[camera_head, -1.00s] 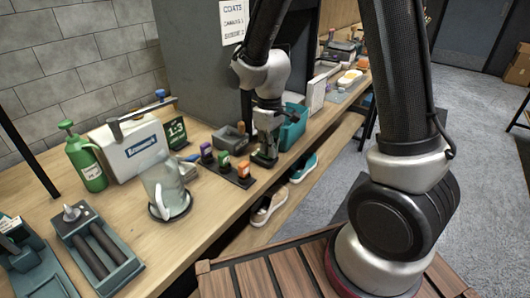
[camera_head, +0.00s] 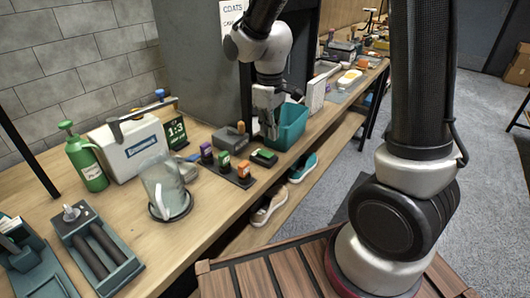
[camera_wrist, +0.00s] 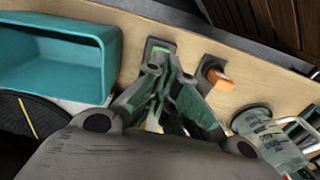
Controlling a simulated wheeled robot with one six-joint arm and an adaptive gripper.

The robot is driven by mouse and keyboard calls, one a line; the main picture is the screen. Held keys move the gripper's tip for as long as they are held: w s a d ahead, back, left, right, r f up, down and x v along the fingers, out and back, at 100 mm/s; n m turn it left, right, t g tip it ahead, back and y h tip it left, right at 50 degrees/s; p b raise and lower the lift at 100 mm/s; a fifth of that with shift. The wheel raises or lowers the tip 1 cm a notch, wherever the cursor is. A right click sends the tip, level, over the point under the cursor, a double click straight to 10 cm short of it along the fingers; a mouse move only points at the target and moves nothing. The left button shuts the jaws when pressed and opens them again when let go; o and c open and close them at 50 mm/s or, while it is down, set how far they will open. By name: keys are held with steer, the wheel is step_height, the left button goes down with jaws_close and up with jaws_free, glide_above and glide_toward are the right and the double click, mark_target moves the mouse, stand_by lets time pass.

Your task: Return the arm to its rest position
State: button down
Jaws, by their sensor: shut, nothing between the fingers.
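My gripper (camera_head: 268,136) hangs from my arm above the wooden bench, in front of the teal bin. It is shut and empty. In the wrist view my gripper's fingers (camera_wrist: 163,72) come together in the middle of the picture. A small dark block with a green top (camera_head: 264,157) lies on the bench just below the gripper, apart from it. The block also shows beyond the fingertips in the wrist view (camera_wrist: 160,46), partly hidden by them.
The teal bin (camera_head: 293,128) stands close beside the gripper. Several small coloured-label items stand on a dark strip (camera_head: 232,174) to the left. A clear jug (camera_head: 165,187), a green spray bottle (camera_head: 86,160) and a white case (camera_head: 131,148) stand farther left. Shoes (camera_head: 269,208) lie below.

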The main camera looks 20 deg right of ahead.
steer(key=shift+r, duration=0.25)
steer(key=shift+s, duration=0.15)
steer(key=s+d+r+m+t, duration=0.2)
steer(key=s+d+r+m, duration=0.1)
steer(key=s+d+r, duration=0.4)
steer(key=s+d+r+m+t, duration=0.2)
steer(key=s+d+r+m, duration=0.2)
steer(key=s+d+r, duration=0.4)
steer(key=s, duration=0.3)
steer(key=shift+s, duration=0.35)
steer(key=shift+a, duration=0.1)
